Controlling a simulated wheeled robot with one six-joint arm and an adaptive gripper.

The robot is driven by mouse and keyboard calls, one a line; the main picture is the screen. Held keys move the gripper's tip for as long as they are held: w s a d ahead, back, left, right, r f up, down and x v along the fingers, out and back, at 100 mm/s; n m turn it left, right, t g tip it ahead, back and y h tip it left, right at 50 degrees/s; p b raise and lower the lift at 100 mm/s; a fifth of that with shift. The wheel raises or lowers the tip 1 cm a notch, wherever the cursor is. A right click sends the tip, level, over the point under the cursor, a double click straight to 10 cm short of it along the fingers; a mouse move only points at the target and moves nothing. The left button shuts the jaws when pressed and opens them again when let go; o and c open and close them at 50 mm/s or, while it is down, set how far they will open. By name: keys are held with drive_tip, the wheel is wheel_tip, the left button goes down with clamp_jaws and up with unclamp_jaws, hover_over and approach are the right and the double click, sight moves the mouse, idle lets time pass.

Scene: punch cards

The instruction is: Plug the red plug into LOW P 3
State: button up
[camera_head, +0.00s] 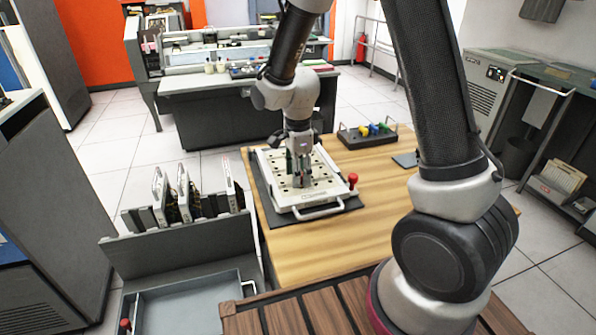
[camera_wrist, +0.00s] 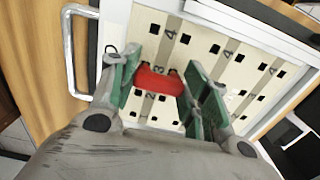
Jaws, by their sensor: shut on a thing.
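The red plug (camera_wrist: 160,82) lies between the green-padded fingers of my gripper (camera_wrist: 162,78) in the wrist view. The gripper is shut on it. The plug is over the cream plug panel (camera_wrist: 200,60), which has rows of square black holes and printed numbers, partly readable as 3 and 4. I cannot tell whether the plug touches the panel or is in a hole; its lower end is hidden. In the head view my gripper (camera_head: 302,181) is low over the middle of the panel (camera_head: 318,197). The LOW P lettering is not readable.
The panel lies on a dark mat on a wooden table (camera_head: 385,210). A red-knobbed lever (camera_head: 352,180) stands at its right side and a handle at its front. A dark rack (camera_head: 350,138) with several coloured plugs stands behind. Upright boards (camera_head: 182,190) stand left of the table.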

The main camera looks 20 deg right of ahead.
drive_tip(key=shift+f, duration=0.8)
idle(0.6)
drive_tip(key=o, duration=0.9)
wheel_tip(320, 180, up, 12)
